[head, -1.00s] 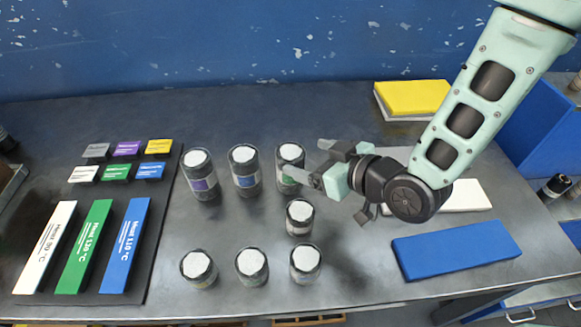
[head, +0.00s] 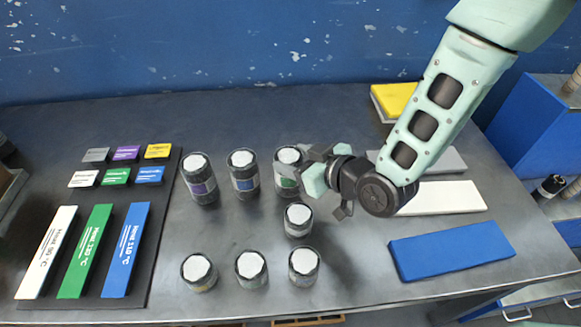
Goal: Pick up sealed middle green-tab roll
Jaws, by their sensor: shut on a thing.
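The green-tab roll (head: 287,157) is a dark cylinder with a white top and a green label band, standing upright at the right end of the back row of rolls. My gripper (head: 290,174) reaches it from the right and is shut on it, with the fingers at its upper side. The gripper hides part of its right side. The roll appears to stand on the table; a lift cannot be told. A blue-tab roll (head: 244,185) and a purple-tab roll (head: 202,188) stand to its left.
A roll (head: 298,221) stands just in front of the held one. Several rolls stand in the front row, including one at right (head: 304,268). A dark board (head: 158,230) with labelled plates lies left. Blue (head: 450,250) and white (head: 445,197) slabs lie right.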

